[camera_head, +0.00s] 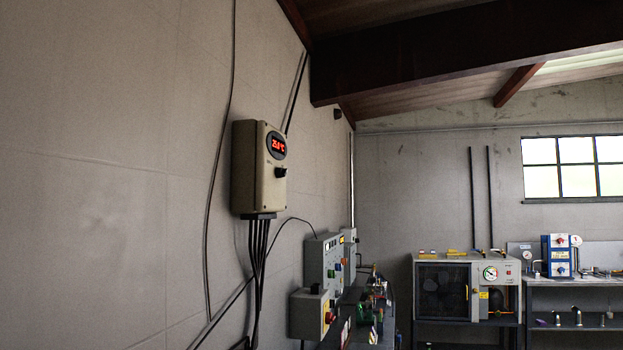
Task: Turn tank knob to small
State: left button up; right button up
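A beige control box (258,170) is mounted on the left wall in the head view. Its dark oval display (277,145) shows red digits that read about 25.0 °C. A small black knob (281,172) sticks out of the box face below the display. The face is seen at a steep angle, so the knob's setting and any marks around it cannot be read. Neither of my grippers is in view.
Black cables (258,255) hang from the box. Grey switch boxes (325,262) are on the wall lower right, above a cluttered bench (372,310). A grey machine (466,289) and a blue device (561,256) stand at the back. The space before the control box looks clear.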

aim_at(279, 173)
jog(key=i+l+z, duration=0.1)
jog(key=i, duration=0.45)
jog(key=i+l, duration=0.2)
jog(key=i, duration=0.4)
jog(key=i+l+z, duration=0.15)
jog(key=i, duration=0.4)
